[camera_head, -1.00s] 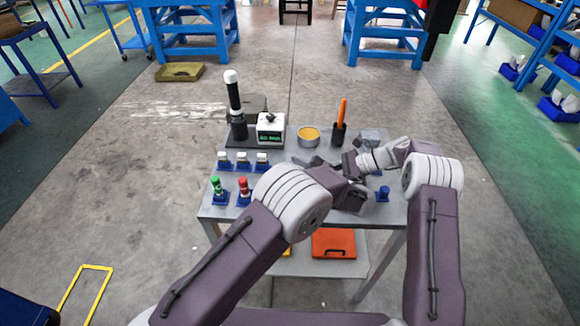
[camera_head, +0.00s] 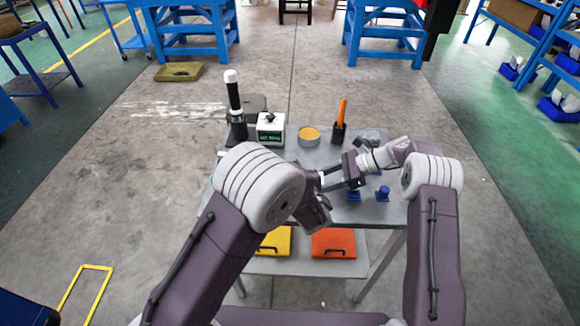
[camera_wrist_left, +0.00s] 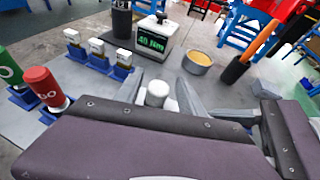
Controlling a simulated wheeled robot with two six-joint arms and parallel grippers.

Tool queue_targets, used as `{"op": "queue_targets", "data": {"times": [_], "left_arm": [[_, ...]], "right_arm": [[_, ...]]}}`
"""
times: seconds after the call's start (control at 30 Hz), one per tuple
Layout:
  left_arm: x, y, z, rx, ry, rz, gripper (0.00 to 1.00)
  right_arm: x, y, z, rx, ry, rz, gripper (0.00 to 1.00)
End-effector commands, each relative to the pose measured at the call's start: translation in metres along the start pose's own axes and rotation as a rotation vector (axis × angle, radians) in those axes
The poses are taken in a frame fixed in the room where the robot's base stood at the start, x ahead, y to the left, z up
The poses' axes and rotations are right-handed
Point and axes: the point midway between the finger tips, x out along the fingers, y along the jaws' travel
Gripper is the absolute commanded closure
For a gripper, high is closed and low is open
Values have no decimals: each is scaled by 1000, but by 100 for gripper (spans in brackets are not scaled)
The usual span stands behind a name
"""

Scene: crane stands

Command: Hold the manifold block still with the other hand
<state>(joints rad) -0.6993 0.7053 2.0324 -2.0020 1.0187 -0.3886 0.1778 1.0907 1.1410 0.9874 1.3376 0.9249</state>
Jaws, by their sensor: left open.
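A small white round-topped piece (camera_wrist_left: 158,93) shows between the two grey fingers of my left gripper (camera_wrist_left: 163,95) in the left wrist view. I cannot tell whether it belongs to the manifold block. No block can be clearly made out; the arms cover that part of the table. My left gripper is open around the white piece, with no clear contact. In the head view its fingers are hidden behind my left arm. My right gripper (camera_head: 328,180) reaches in from the right, low over the table middle. Its fingertips are partly hidden, so its hold is unclear.
The scale (camera_head: 270,128), amber dish (camera_head: 309,136) and black cup with an orange tool (camera_head: 339,132) stand at the back. Red (camera_wrist_left: 46,88) and green bottles stand left. Blue holders (camera_head: 383,193) stand front right. Yellow and orange cases lie on the lower shelf.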

Motion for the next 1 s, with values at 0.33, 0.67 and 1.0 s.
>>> {"op": "queue_targets", "data": {"times": [0.33,0.67,1.0], "left_arm": [[1,4,0,118,3,-318,54],[0,1,0,148,2,-405,54],[0,1,0,149,1,-405,100]], "right_arm": [[0,0,0,1,0,1,100],[0,0,0,1,0,0,100],[0,0,0,0,-1,-1,100]]}}
